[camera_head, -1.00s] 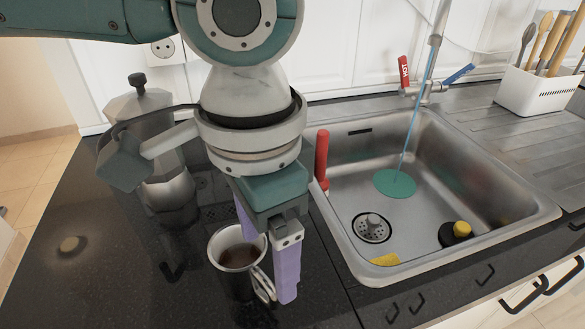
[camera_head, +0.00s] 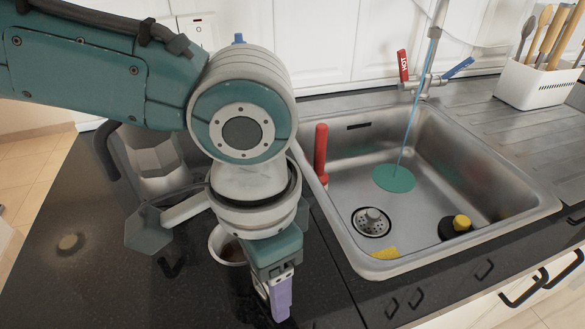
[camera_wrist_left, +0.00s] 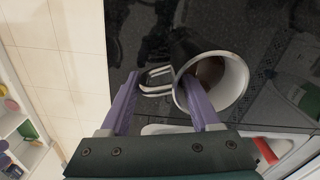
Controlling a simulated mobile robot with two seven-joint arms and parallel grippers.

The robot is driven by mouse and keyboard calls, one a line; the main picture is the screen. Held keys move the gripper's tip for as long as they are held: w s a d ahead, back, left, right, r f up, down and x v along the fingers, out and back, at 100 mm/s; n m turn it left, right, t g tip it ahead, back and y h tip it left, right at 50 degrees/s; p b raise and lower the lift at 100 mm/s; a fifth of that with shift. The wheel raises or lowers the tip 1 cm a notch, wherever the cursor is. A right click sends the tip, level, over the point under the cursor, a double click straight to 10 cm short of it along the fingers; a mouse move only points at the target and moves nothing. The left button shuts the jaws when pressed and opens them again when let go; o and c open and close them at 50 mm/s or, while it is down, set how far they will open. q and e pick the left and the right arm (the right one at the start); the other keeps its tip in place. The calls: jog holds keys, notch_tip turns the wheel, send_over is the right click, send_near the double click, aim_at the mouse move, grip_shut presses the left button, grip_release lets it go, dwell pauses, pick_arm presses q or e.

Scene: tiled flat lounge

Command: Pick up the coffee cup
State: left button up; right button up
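The coffee cup (camera_head: 219,246) is dark outside with a pale rim and brown liquid inside. It stands on the black counter left of the sink, largely hidden behind my left gripper (camera_head: 274,296). In the left wrist view the cup (camera_wrist_left: 238,85) shows its mouth, and its metallic handle (camera_wrist_left: 155,92) lies between my two purple fingers. My left gripper (camera_wrist_left: 160,108) is open there, one finger outside the handle and the other overlapping the cup's rim. I cannot tell whether that finger is inside the cup or touches it. My right gripper is not in view.
A metal coffee pot (camera_head: 160,165) stands behind my left arm. A white utensil holder (camera_head: 536,88) stands at the far right.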

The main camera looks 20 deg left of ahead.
pick_arm(q)
grip_shut()
dwell(0.3)
jog(key=shift+r, duration=0.1)
dwell(0.4)
